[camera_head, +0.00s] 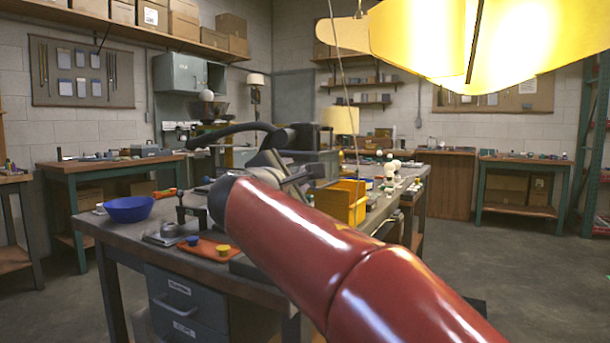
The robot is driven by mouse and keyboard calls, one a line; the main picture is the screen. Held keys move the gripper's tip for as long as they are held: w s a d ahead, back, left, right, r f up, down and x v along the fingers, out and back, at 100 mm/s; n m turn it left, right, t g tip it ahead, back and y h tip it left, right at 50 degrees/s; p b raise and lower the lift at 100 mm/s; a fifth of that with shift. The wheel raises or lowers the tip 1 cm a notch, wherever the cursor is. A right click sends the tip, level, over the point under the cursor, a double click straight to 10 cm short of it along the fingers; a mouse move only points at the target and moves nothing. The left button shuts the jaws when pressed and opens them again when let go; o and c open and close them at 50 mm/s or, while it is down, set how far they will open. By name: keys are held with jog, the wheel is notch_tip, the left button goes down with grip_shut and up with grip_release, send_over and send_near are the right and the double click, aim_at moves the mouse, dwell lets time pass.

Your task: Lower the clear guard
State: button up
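I cannot make out the clear guard in the head view; it may be hidden behind my arm or too transparent to tell. A dark machine (302,137) with a long curved black bar reaching left stands on the workbench (120,228). My red arm crosses the front of the picture and ends in a dark joint over the bench, overlapping the machine's lower part. Angled grey and black parts show just past that joint. I cannot tell which belong to my gripper and which to the machine. The fingertips cannot be made out.
A blue bowl (130,209), an orange tray (208,250) with blue and yellow pieces, and a small clamp-like tool (190,212) are on the near bench. A yellow bin (341,201) stands right of the machine. A large yellow lampshade (450,40) hangs at the upper right. Open floor lies at the right.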

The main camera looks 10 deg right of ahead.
aim_at(302, 168)
jog(key=p+x, duration=0.1)
jog(key=x, duration=0.6)
jog(key=shift+w+d+p, duration=0.15)
jog(key=shift+w+p, duration=0.1)
jog(key=shift+p, duration=0.05)
grip_shut()
